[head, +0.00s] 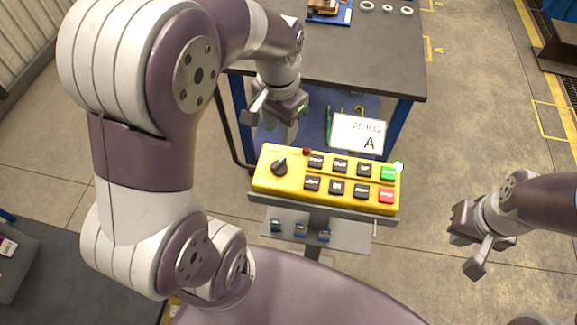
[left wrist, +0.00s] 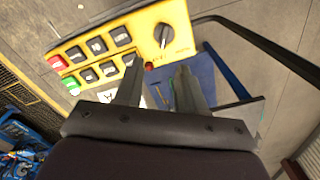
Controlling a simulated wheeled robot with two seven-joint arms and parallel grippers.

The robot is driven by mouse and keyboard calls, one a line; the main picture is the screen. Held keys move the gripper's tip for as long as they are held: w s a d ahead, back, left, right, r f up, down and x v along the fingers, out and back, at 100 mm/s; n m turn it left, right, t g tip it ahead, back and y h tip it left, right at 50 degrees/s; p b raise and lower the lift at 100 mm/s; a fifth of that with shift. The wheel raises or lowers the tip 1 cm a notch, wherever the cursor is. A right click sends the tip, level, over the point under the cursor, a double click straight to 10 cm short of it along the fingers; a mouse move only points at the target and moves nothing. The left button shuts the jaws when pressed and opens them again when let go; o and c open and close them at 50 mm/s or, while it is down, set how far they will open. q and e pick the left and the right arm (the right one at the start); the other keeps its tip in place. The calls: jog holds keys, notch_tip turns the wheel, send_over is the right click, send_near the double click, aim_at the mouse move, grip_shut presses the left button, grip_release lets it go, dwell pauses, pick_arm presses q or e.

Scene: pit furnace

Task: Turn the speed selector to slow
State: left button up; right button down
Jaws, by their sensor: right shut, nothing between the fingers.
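The speed selector is a black rotary knob (head: 279,168) at the left end of the yellow control box (head: 260,181). Its ridge points up and slightly right in the head view. The knob also shows in the left wrist view (left wrist: 163,36), beyond the fingertips; the label print around it is too small to read. My left gripper (head: 287,133) is above and behind the box's left end, apart from the knob. Its two fingers (left wrist: 158,66) stand apart with nothing between them. My right gripper (head: 463,240) is shut and empty, well right of the box.
A small red lamp (head: 306,152) stands beside the knob. Several black push buttons, a green button (head: 388,173) and a red button (head: 386,196) fill the rest of the box. A "75 KG A" sign (head: 357,134) and a dark-topped workbench (head: 375,60) are behind it.

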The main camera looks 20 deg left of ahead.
aim_at(280, 161)
pick_arm(q)
jog(key=f, duration=1.2)
jog(key=shift+w+a+f+p, duration=0.1)
jog(key=shift+w+a+p, duration=0.2)
jog(key=shift+a+p, duration=0.05)
jog(key=shift+w+a+f, duration=0.1)
jog(key=shift+a+f, duration=0.1)
jog(key=shift+f, duration=0.1)
jog(key=shift+d+r, duration=0.1)
jog(key=shift+d, duration=0.1)
jog(key=shift+c, duration=0.3)
grip_shut()
